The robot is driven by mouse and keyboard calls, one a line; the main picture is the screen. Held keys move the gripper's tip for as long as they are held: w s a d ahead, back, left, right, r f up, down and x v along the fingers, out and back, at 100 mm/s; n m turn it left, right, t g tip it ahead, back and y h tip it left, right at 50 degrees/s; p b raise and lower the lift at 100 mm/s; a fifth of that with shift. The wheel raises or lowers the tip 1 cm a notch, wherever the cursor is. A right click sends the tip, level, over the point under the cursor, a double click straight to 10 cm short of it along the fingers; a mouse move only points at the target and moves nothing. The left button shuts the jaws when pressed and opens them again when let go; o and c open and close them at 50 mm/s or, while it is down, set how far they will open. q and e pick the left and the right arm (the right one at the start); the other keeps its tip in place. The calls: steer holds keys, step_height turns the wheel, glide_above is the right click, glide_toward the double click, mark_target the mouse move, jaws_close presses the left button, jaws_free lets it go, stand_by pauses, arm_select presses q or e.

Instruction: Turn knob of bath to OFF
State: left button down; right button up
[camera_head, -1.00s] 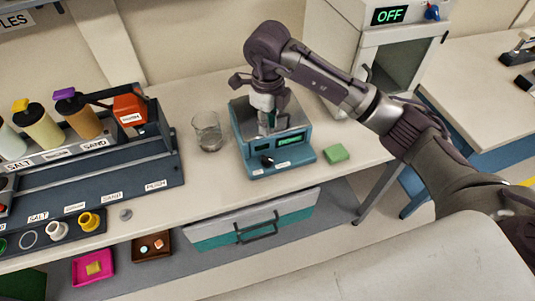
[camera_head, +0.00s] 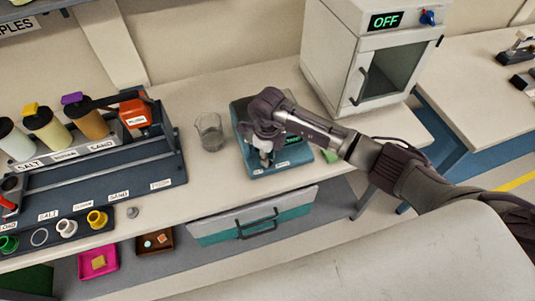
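The bath (camera_head: 290,158) is a blue box on the bench, with a lit green display on its front that my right arm partly covers. My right gripper (camera_head: 265,158) points down at the lower left of the bath's front, where the knob sits. The gripper hides the knob, so I cannot tell whether it touches it or where the knob points. The fingers are too small and dark to show whether they are open or shut. My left gripper is not in view.
A glass beaker (camera_head: 209,132) stands just left of the bath. A green block (camera_head: 331,157) lies to its right, partly behind my arm. A white oven (camera_head: 345,55) reading OFF stands behind right. A dark bottle rack (camera_head: 110,175) fills the left.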

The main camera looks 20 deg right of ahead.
jaws_close()
stand_by(0.3)
steer(key=m+b, duration=0.1)
steer(key=m, duration=0.2)
steer(key=m+b, duration=0.1)
steer(key=m, duration=0.3)
steer(key=shift+m+b, duration=0.3)
steer(key=m, duration=0.4)
steer(key=shift+b, duration=0.4)
steer(key=shift+a+r+m, duration=0.1)
steer(key=shift+m, duration=2)
steer(key=shift+w, duration=0.1)
